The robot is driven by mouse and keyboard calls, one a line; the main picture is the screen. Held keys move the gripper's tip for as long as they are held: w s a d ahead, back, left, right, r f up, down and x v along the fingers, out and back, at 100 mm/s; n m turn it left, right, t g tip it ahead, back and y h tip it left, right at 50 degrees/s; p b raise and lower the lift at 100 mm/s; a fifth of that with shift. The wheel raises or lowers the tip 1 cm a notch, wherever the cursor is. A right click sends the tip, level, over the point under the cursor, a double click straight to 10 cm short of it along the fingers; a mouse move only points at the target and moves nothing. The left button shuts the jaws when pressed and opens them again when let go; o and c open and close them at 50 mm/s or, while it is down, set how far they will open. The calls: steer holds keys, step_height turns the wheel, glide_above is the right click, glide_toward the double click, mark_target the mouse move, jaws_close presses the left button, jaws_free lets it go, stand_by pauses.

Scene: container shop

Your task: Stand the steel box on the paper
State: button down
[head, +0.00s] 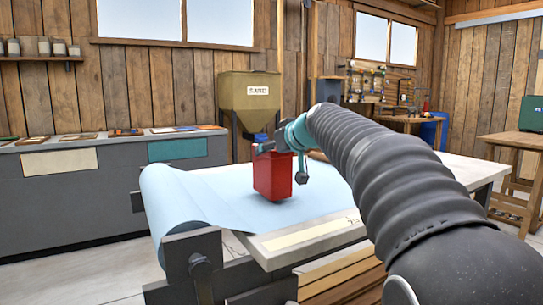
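A red box (273,177), apparently the steel box, is upright over the pale blue paper (225,188) on the table. Its lower edge appears at or very close to the paper; I cannot tell whether it touches. My gripper (263,149) is at the top of the box, coming in from the right. Its dark fingers overlap the box's upper rim and are too small to show whether they are closed on it. The box's far side is hidden.
The paper comes off a roll (172,205) at the table's left end. A pale ruler-like strip (310,234) lies along the front edge. A hopper (249,97) stands behind, and a long grey counter (50,200) is at left. Paper around the box looks clear.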

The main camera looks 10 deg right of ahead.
steer(key=shift+f, duration=0.55)
steer(key=shift+c, duration=0.8)
jaws_free()
steer(key=v, duration=1.2)
steer(key=shift+b, duration=0.45)
